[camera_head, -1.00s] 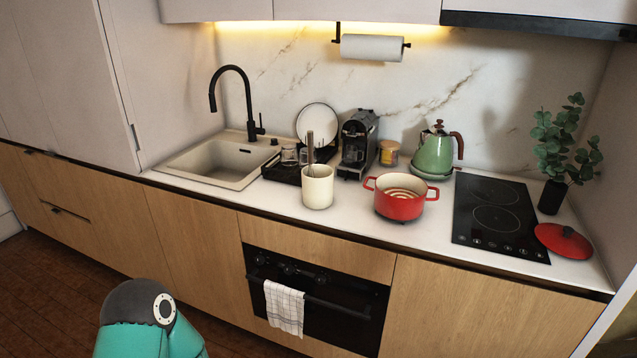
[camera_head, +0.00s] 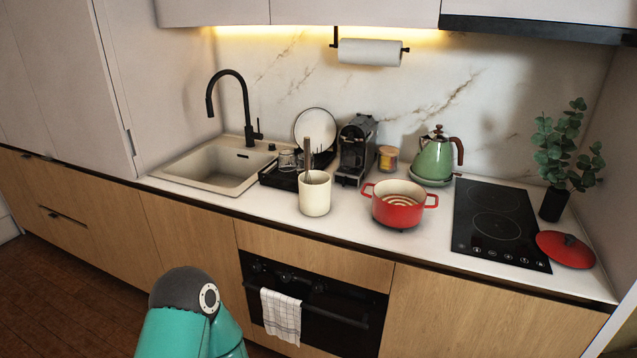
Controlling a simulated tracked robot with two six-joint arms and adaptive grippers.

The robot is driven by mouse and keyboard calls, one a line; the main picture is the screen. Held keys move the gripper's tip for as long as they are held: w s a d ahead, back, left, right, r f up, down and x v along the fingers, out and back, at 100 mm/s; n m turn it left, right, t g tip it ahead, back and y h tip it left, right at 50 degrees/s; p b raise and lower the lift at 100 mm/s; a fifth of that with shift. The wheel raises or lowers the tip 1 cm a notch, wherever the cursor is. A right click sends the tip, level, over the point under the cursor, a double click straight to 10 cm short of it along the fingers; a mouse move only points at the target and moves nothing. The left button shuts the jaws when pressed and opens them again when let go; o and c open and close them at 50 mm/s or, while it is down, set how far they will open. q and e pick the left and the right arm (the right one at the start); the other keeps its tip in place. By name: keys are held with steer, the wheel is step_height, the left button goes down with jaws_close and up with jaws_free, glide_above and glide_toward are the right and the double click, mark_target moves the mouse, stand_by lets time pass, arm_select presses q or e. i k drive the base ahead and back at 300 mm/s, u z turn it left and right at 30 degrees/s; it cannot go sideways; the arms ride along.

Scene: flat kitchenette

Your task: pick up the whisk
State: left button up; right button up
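The whisk (camera_head: 307,150) stands upright in a cream cylindrical holder (camera_head: 314,196) on the white counter. Its brown handle points up, and thin wires show just above the holder's rim; the rest of it is hidden inside. The holder stands near the counter's front edge, left of the red pot. One of my arms, teal with a dark grey joint, shows at the bottom left, below and in front of the counter. Neither of my grippers is in view.
A red pot (camera_head: 397,212) stands just right of the holder. A black dish rack (camera_head: 270,178) with glasses and a plate, and a coffee machine (camera_head: 356,150), stand behind. The sink (camera_head: 215,172) is left, the cooktop (camera_head: 497,235) right. A towel (camera_head: 281,316) hangs on the oven.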

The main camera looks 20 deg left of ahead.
mark_target(307, 150)
steer(key=i, duration=0.9)
steer(key=u, duration=0.05)
